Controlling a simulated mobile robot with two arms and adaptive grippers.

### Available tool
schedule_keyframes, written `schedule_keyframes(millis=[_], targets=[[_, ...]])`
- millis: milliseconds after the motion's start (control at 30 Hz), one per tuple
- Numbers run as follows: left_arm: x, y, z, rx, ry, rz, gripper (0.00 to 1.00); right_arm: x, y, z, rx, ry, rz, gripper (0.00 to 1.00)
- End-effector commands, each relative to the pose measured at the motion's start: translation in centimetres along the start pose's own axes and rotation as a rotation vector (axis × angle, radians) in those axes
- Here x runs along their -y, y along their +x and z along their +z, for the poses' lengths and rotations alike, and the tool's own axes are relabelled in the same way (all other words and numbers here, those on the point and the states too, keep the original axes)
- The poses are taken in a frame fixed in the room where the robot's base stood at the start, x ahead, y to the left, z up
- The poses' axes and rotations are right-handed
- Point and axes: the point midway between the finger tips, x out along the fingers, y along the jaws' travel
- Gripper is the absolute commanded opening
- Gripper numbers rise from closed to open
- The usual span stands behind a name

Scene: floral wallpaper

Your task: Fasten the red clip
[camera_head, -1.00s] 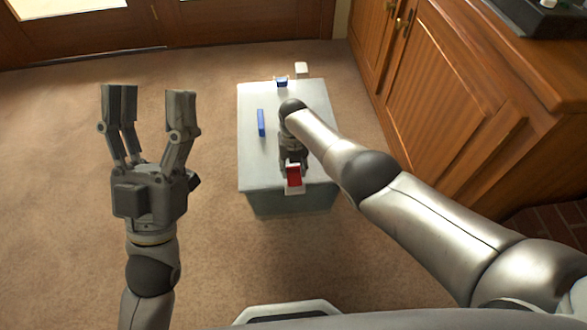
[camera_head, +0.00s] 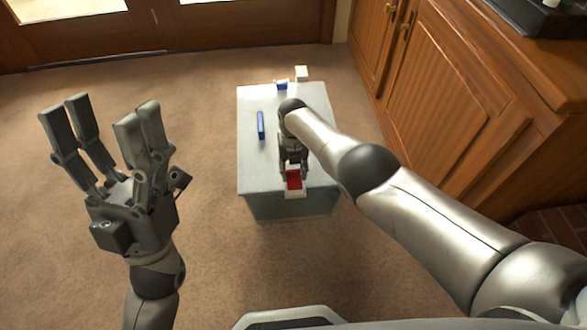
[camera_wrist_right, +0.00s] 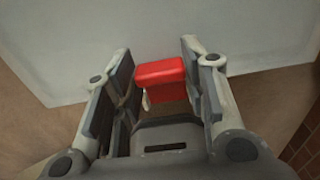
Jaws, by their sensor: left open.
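The red clip (camera_head: 293,181) is at the near edge of a pale grey box (camera_head: 250,165), with a white piece around it. In the right wrist view the red clip (camera_wrist_right: 160,75) sits between the fingers of my right gripper (camera_wrist_right: 157,58). These fingers are apart. A small gap shows on the clip's left; its right side is close to the right finger, and I cannot tell if they touch. In the head view my right gripper (camera_head: 293,162) is just behind the clip, partly hidden by my arm. My left gripper (camera_head: 100,112) is open and empty, left of the box.
A blue bar (camera_head: 261,125) lies on the box top. A blue clip (camera_head: 282,86) with a white piece (camera_head: 301,73) near it is at the box's far edge. A wooden cabinet (camera_head: 450,110) stands on the right. The carpet (camera_head: 205,90) left of the box is clear.

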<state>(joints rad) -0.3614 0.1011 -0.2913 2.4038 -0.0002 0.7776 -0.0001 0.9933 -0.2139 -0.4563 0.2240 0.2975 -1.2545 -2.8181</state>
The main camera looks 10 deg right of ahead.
Motion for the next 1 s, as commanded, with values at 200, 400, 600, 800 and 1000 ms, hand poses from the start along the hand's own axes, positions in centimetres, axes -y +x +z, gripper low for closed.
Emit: schedule_keyframes(millis=[200, 400, 600, 800, 1000], targets=[[0.0, 0.0, 0.0, 0.001, 0.0, 0.0, 0.62, 0.0, -0.1, 0.1, 0.005, 0.0, 0.0, 0.62], [0.0, 0.0, 0.0, 0.001, 0.0, 0.0, 0.62, 0.0, 0.0, 0.1, 0.002, 0.0, 0.0, 0.62], [0.0, 0.0, 0.0, 0.001, 0.0, -0.001, 0.62, 0.0, -0.2, 0.1, 0.003, -0.001, 0.001, 0.62], [0.0, 0.0, 0.0, 0.001, 0.0, -0.001, 0.62, 0.0, -1.1, 0.2, 0.003, 0.0, 0.002, 0.62], [0.0, 0.0, 0.0, 0.001, 0.0, 0.0, 0.62, 0.1, -2.5, 0.0, 0.004, -0.001, 0.0, 0.62]])
